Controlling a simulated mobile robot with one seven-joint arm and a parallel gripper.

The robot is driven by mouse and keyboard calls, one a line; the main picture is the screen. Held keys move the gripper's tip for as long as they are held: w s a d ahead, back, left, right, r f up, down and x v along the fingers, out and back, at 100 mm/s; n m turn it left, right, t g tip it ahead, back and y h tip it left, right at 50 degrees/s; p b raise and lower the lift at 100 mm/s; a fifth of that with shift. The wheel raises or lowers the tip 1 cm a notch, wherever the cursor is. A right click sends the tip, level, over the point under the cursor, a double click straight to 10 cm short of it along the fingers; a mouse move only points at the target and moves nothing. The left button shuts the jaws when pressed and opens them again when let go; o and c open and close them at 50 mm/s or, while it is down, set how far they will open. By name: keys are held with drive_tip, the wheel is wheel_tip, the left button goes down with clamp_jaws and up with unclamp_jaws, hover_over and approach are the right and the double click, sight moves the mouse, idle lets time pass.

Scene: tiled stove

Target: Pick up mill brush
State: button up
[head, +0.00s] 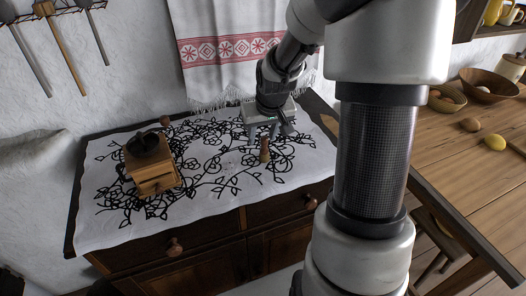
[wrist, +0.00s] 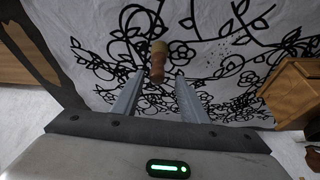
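The mill brush (head: 265,150) is a small reddish-brown handle with a paler end. It appears to stand upright on the white cloth with black vine patterns. In the wrist view the brush (wrist: 158,62) shows just beyond and between my fingertips. My gripper (head: 264,132) is above the cloth, close to the brush, pointing down. In the wrist view my gripper (wrist: 158,82) has its two fingers apart, with nothing clasped. I cannot tell whether a finger touches the brush.
A wooden coffee mill (head: 148,165) stands on the cloth to the left; it also shows at the right of the wrist view (wrist: 293,90). A white-and-red towel (head: 230,45) hangs behind. A wooden table (head: 470,170) with bowls stands at right.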

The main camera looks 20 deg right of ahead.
sight(263, 143)
drive_tip(key=x, duration=0.5)
drive_tip(key=shift+s+d+f+b, duration=0.15)
drive_tip(key=shift+s+d+b, duration=0.05)
drive_tip(key=shift+d+b, duration=0.1)
clamp_jaws()
